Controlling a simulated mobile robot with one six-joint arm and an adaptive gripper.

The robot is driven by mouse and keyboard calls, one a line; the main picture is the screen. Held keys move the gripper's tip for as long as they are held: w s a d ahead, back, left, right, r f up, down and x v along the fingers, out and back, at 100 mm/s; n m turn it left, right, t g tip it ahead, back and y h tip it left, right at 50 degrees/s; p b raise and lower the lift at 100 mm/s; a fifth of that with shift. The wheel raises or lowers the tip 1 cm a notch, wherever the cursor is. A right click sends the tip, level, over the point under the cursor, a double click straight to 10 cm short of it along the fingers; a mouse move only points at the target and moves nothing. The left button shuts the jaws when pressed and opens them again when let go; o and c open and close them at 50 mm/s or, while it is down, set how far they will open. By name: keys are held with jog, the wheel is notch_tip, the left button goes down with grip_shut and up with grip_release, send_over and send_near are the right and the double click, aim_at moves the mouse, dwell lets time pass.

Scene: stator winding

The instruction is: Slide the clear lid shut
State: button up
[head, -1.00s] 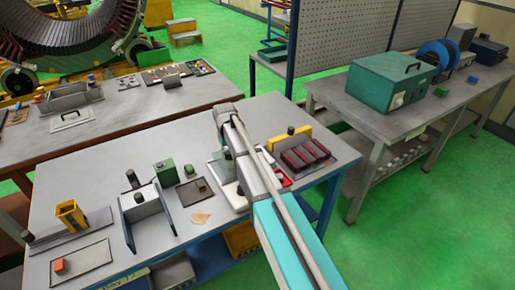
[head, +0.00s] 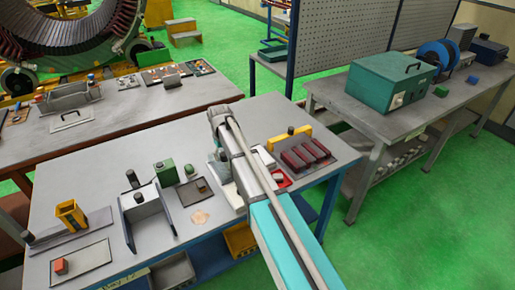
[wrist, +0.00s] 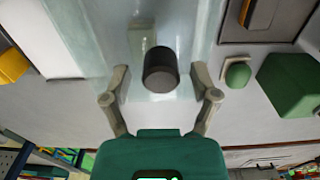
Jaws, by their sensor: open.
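The clear lid (wrist: 95,35) shows in the wrist view as a pale, see-through sheet across the upper middle. A dark round knob (wrist: 161,72) stands on it. My gripper (wrist: 159,80) is open, with one finger on each side of the knob; gaps show on both sides. A small pale block (wrist: 142,38) shows through or beside the sheet beyond the knob. In the head view my arm covers the gripper and most of the lid's area on the near table.
On the near table (head: 100,180), a grey U-shaped fixture (head: 145,210), a green block (head: 165,172) and a yellow holder (head: 71,214) stand left of my arm. Dark red blocks (head: 305,155) and a yellow bracket (head: 291,138) stand to the right.

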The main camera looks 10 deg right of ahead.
jog(key=shift+r+p, duration=3)
jog(key=shift+p, duration=0.05)
jog(key=s+d+m, duration=0.1)
jog(key=s+d, duration=0.5)
jog(key=s, duration=0.6)
jog(key=s+d+m, duration=0.2)
jog(key=s+d, duration=0.4)
jog(key=s, duration=0.7)
jog(key=shift+s+d+m, duration=0.15)
jog(key=shift+s+m, duration=0.05)
jog(key=shift+m, duration=0.1)
